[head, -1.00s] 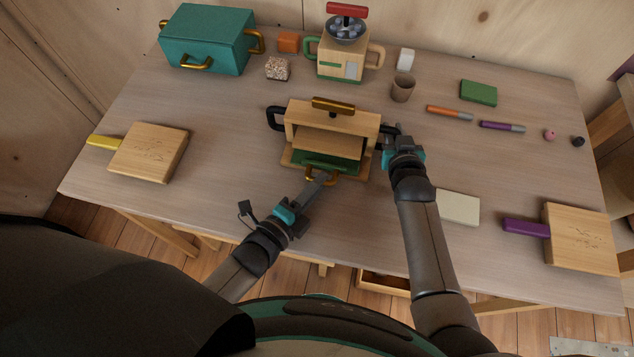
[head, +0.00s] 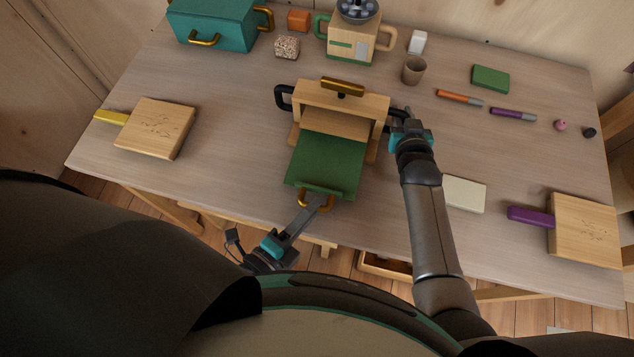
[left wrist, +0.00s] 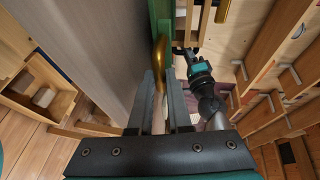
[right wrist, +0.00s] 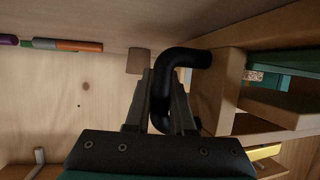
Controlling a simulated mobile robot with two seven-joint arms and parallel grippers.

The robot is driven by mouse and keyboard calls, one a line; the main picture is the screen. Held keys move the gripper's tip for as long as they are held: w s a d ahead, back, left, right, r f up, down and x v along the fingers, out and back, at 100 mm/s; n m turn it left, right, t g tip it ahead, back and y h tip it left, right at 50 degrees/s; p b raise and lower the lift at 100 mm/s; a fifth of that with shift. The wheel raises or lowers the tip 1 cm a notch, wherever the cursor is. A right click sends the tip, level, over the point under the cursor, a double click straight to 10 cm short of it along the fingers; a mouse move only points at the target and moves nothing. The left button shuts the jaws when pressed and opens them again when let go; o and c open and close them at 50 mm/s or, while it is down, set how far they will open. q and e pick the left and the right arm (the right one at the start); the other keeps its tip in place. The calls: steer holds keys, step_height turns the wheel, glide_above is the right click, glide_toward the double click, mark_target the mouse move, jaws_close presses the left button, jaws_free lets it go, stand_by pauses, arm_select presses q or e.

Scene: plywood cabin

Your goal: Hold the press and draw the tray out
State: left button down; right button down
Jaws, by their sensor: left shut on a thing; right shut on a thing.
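The wooden press (head: 345,103) stands in the middle of the table, with a brass handle (head: 342,87) on top and a black handle on each side. The green tray (head: 325,165) extends far out of its front, toward me. My left gripper (head: 318,203) is shut on the tray's brass handle (head: 316,199); the handle also shows between the fingers in the left wrist view (left wrist: 159,65). My right gripper (head: 404,118) is shut on the press's right black handle, seen in the right wrist view (right wrist: 180,65). The tray's rear end is hidden inside the press.
A teal box (head: 215,27), a beige grinder-like machine (head: 352,42) and a brown cup (head: 414,70) stand at the back. Wooden paddles lie left (head: 155,128) and right (head: 584,231). A cream block (head: 464,193) lies right of my right arm.

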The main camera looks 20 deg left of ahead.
arm_select(q)
steer(key=shift+s, duration=0.95)
steer(key=c, duration=1.1)
jaws_free()
steer(key=v, duration=1.2)
steer(key=shift+r, duration=0.1)
arm_select(e)
steer(key=c, duration=0.7)
jaws_free()
